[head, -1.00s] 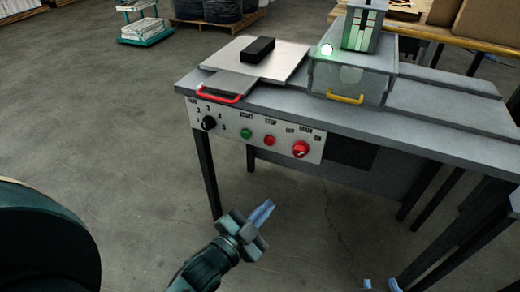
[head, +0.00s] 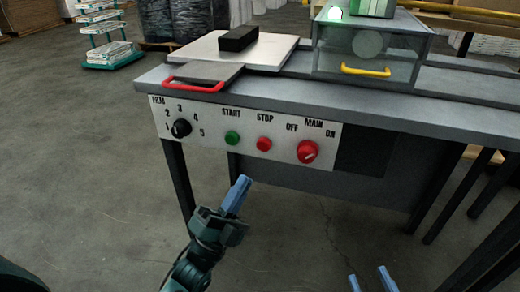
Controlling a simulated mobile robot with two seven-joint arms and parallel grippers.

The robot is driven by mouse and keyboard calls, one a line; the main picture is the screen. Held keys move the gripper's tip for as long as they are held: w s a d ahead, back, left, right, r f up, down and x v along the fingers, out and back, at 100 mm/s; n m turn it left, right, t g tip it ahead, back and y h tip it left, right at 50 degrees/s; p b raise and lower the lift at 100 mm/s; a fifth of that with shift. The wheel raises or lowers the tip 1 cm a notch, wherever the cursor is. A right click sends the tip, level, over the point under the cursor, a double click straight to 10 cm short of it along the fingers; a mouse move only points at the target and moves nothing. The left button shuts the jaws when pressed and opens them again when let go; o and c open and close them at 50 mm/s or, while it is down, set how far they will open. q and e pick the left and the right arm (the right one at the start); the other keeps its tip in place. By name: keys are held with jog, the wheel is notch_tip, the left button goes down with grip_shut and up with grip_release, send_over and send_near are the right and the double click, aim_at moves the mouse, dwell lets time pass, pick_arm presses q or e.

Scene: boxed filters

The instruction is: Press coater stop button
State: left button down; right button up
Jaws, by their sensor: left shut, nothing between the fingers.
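The coater's control panel (head: 215,142) is on the front of the grey bench. The red stop button (head: 264,144) sits under the word STOP, right of the green start button (head: 232,138) and left of the red main switch (head: 307,151). A black film dial (head: 181,128) is at the panel's left. My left gripper (head: 243,182) is shut and empty, pointing up, below and a little left of the stop button, apart from the panel. My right gripper (head: 370,280) shows only two fingertips at the bottom edge, spread apart with a gap between them.
The bench (head: 430,106) carries a plate with a black block (head: 238,38), a red handle (head: 195,87) and a clear box with a yellow handle (head: 366,71). Bench legs stand at both sides. The floor before the panel is clear.

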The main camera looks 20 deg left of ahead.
aim_at(264, 145)
pick_arm(q)
jog(key=w+b, duration=0.3)
jog(key=w, duration=0.5)
jog(key=shift+w+d+b, duration=0.15)
jog(key=shift+w+b, duration=0.25)
pick_arm(e)
jog(key=shift+a+t+y, duration=0.4)
jog(key=shift+a+y, duration=0.1)
jog(key=shift+y, duration=0.2)
dwell(1.3)
pick_arm(q)
jog(key=shift+w, duration=0.4)
pick_arm(e)
jog(key=shift+f, duration=0.15)
